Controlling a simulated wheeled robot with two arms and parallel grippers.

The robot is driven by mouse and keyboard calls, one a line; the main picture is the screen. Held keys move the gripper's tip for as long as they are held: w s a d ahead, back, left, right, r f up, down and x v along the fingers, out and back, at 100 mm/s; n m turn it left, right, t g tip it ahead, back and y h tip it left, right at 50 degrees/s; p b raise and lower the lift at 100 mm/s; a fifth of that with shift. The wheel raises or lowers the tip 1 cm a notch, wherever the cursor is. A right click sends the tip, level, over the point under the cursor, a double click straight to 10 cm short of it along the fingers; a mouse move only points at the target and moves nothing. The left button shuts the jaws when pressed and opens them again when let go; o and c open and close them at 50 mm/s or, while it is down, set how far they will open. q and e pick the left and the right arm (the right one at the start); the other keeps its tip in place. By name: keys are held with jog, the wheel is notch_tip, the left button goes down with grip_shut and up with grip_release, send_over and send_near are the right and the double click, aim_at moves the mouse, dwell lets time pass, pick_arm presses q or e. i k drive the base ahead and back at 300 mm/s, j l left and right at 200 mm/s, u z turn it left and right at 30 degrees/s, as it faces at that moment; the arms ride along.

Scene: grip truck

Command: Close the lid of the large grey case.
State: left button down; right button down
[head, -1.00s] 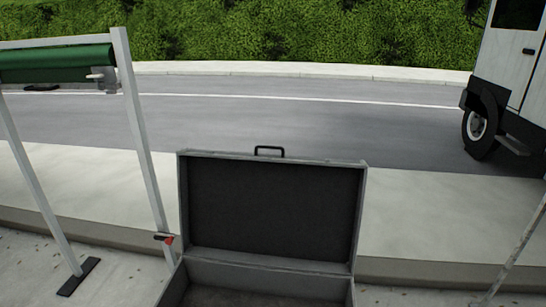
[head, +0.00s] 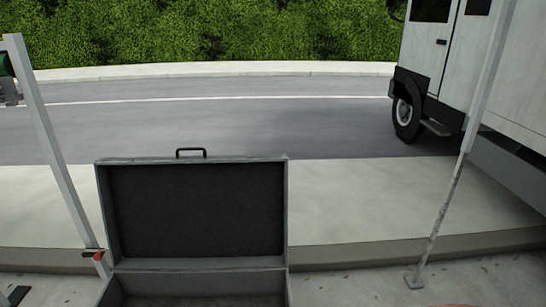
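The large grey case (head: 203,264) stands open at the bottom of the head view, left of centre. Its lid (head: 195,210) is raised about upright, with its dark lining facing me. A black handle (head: 191,151) sits on the lid's top edge. Only the back part of the case's base shows; the rest is cut off by the lower picture edge. Neither of my grippers is in view.
A white metal stand (head: 52,150) with a red clamp rises left of the case. A pale pole (head: 450,200) with a foot plate stands to the right. A white truck (head: 430,60) is parked on the road (head: 250,125) at the right. Pavement between case and pole is clear.

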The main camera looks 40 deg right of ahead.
aim_at(226, 212)
jog(key=k+l, duration=0.1)
jog(key=l, duration=1.2)
jog(key=k+l, duration=0.15)
jog(key=l, duration=0.45)
jog(key=i+l, duration=0.35)
jog(key=l, duration=0.3)
jog(key=i+l, duration=0.2)
jog(key=i+l+u, duration=0.1)
jog(key=l, duration=0.35)
jog(key=i+l, duration=0.2)
jog(key=l, duration=0.15)
jog(key=i+l, duration=0.3)
jog(key=i+u, duration=0.05)
jog(key=i, duration=0.05)
